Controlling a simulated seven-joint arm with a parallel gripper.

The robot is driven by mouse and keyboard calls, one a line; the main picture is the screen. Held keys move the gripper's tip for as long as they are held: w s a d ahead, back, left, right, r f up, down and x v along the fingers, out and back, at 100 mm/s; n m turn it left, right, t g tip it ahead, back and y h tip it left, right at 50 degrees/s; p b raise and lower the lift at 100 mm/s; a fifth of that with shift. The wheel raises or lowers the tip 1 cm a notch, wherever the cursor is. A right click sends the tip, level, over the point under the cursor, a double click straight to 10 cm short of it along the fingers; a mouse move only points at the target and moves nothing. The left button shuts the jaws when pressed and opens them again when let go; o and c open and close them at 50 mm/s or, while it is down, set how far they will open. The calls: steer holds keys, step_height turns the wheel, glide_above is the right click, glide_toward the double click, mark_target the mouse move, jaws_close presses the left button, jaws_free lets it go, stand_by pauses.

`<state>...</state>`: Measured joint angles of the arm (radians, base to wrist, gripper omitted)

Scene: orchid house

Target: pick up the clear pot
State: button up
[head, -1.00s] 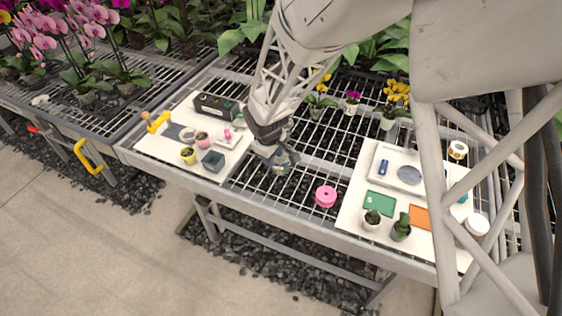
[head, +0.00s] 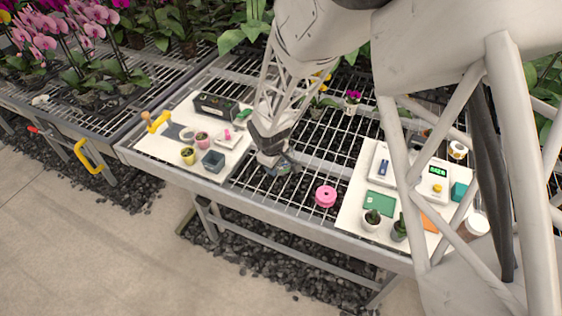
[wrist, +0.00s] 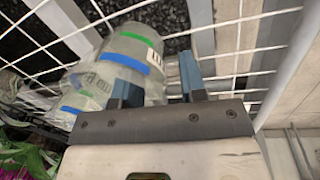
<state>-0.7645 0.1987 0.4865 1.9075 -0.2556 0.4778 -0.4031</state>
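Clear plastic ware with green and blue bands and a small barcode label, seemingly including the clear pot (wrist: 133,55), lies close to my gripper in the wrist view. I cannot tell whether it is one pot or several together. My gripper (wrist: 160,85) has its two blue-grey fingers apart. The left finger overlaps the clear plastic, and part of it shows in the gap between the fingers; no firm grip shows. In the head view my gripper (head: 289,166) is low over the bench mesh, partly hiding the pot (head: 283,170).
A pink ring-shaped spool (head: 326,196) stands on the mesh to the right. A left white board (head: 160,155) holds small pots and a dark box (head: 213,161). A right white board (head: 352,215) carries a scale, green card and small plants. Orchids stand behind.

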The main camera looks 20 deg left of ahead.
steer(key=shift+c, duration=0.5)
jaws_close()
